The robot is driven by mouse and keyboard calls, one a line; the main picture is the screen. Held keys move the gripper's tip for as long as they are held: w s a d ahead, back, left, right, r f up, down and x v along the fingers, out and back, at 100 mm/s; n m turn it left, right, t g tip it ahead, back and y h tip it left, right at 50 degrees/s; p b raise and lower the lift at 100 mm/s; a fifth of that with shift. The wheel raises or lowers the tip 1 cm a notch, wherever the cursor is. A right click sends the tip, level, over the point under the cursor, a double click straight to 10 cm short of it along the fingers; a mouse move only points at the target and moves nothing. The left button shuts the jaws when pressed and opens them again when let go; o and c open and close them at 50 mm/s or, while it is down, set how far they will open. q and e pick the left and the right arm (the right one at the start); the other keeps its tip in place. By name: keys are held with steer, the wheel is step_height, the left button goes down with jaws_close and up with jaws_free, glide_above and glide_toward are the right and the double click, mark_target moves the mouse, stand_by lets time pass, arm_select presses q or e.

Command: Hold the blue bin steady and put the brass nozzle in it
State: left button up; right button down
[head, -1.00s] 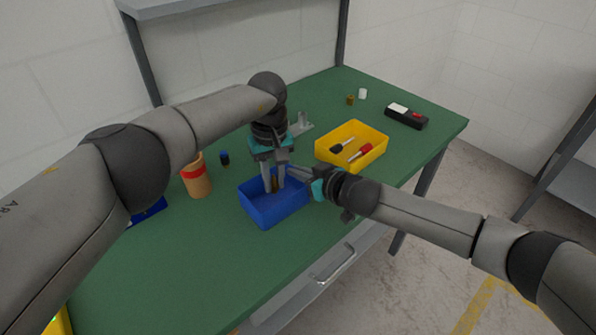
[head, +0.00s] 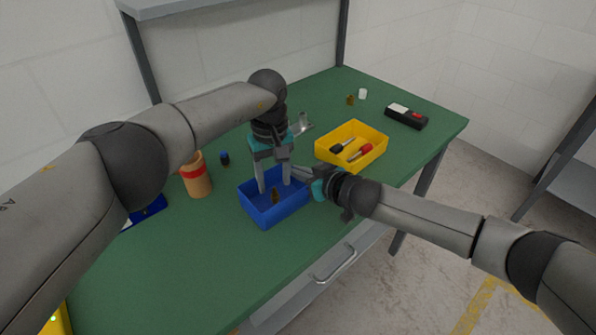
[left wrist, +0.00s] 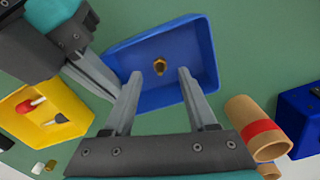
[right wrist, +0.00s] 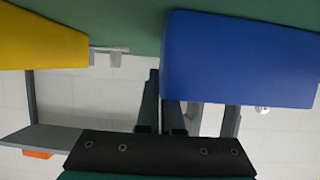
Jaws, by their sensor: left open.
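The blue bin (head: 272,215) stands on the green table, and its interior shows in the left wrist view (left wrist: 190,95). The brass nozzle (head: 275,195) is inside the bin, on or near its floor; it also shows in the left wrist view (left wrist: 159,66). My left gripper (head: 274,187) points down into the bin with its fingers spread on either side of the nozzle, apart from it. My right gripper (head: 301,178) is at the bin's right rim, its fingers close together on the wall. In the right wrist view the bin (right wrist: 240,60) hides part of one finger.
A yellow bin (head: 325,158) with a red-handled and a dark-handled tool stands behind right. A tan cylinder with a red band (head: 196,180) and a small dark bottle (head: 225,159) stand left. A black box (head: 406,117) lies far right.

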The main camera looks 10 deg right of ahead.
arm_select(q)
step_height(320, 180, up, 11)
steer(key=shift+r, duration=0.2)
arm_select(e)
steer(key=c, duration=1.5)
jaws_free()
steer(key=shift+c, duration=0.2)
steer(key=o, duration=0.5)
steer(key=shift+o, duration=0.2)
steer(key=shift+s+d, duration=0.1)
steer(key=v, duration=1.1)
steer(key=shift+s+d+r, duration=0.15)
steer(key=shift+s+d, duration=0.05)
steer(key=shift+s, duration=0.05)
arm_select(q)
steer(key=shift+f, duration=0.1)
